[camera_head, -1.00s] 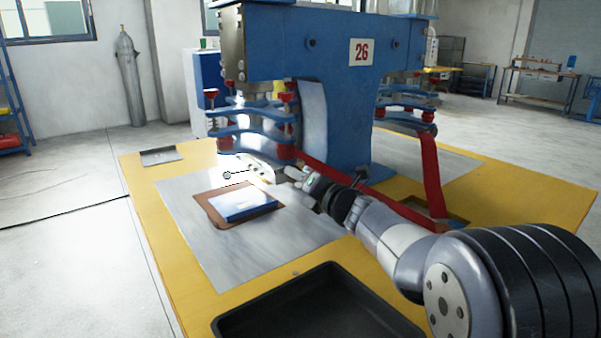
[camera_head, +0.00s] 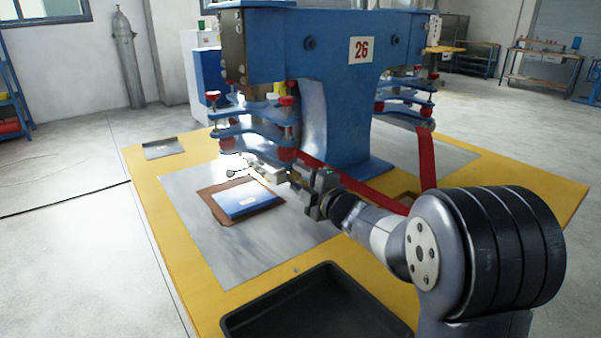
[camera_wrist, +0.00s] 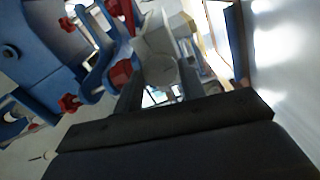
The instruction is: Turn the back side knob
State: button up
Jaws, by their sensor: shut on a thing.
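My gripper (camera_head: 272,170) reaches in beside the lower blue clamp plates of the press. In the wrist view its two dark fingers (camera_wrist: 157,92) are shut on a pale, round-ended part (camera_wrist: 161,70); I cannot tell whether this is the back side knob. Red knobs sit on the blue clamp plates: one is at the upper left (camera_head: 212,96), one lower (camera_head: 287,154), just above my gripper. Bright glare hides detail near the fingertips.
The blue press (camera_head: 335,130) marked 26 stands on the yellow table (camera_head: 160,230). A blue and white block on a brown sheet (camera_head: 262,212) lies left of my gripper. A black tray (camera_head: 320,272) is at the front. Red straps (camera_head: 427,160) hang at the right.

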jog(key=m+p, duration=0.3)
jog(key=m, duration=0.1)
jog(key=shift+r+m, duration=0.15)
jog(key=shift+m, duration=0.25)
jog(key=m+p, duration=0.2)
jog(key=m, duration=0.2)
jog(key=shift+p, duration=0.35)
jog(key=m+p, duration=0.2)
jog(key=m, duration=0.3)
jog(key=shift+p, duration=0.3)
jog(key=shift+m+p, duration=0.9)
jog(key=shift+m, duration=0.9)
jog(key=shift+f, duration=0.2)
jog(key=o, duration=1)
